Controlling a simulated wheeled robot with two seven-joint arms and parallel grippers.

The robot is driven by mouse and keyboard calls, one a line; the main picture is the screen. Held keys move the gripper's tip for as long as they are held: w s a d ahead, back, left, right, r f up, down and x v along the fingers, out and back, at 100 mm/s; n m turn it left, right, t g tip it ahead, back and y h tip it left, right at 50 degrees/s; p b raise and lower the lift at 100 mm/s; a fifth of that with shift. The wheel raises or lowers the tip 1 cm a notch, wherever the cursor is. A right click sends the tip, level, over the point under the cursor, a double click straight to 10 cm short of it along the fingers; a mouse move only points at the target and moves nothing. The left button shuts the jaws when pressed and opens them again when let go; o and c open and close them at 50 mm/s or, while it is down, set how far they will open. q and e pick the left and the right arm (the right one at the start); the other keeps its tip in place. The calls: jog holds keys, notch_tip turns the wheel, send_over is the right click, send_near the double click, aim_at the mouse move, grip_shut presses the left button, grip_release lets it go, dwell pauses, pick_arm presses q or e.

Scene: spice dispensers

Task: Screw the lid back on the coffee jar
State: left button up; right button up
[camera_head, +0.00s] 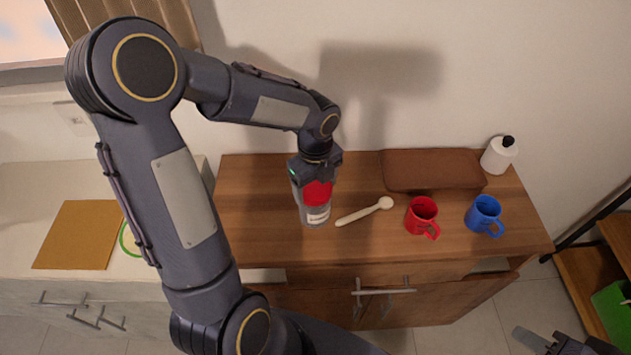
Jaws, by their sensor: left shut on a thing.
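The coffee jar (316,216) stands upright on the wooden cabinet top, grey with a white label. The red lid (318,193) is at the top of the jar, in line with it. My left gripper (316,178) points down from above and is shut on the red lid. The gripper partly hides the lid and the jar's rim, so I cannot tell whether the lid is seated or threaded. My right gripper (545,343) shows only in part at the bottom right edge, far from the jar; its jaw opening is unclear.
A cream spoon (364,211) lies right of the jar. A red mug (422,215) and a blue mug (484,214) stand farther right. A brown box (432,170) and a white bottle (498,156) are at the back. The cabinet top (262,235) is bare front left.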

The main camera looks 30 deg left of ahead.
pick_arm(q)
jog(key=shift+r+m+p, duration=0.15)
jog(key=shift+m+p, duration=0.65)
jog(key=shift+m, duration=0.2)
jog(key=m+p, duration=0.3)
jog(key=m, duration=0.2)
jog(key=shift+a+m, duration=0.1)
jog(key=shift+m, duration=0.3)
jog(key=shift+f+m, duration=0.25)
jog(key=shift+m, duration=0.15)
jog(key=shift+s, duration=0.1)
jog(key=m, duration=0.4)
jog(key=shift+a+m, duration=0.1)
jog(key=shift+m, duration=0.2)
jog(key=m, duration=0.5)
jog(key=shift+f, duration=0.1)
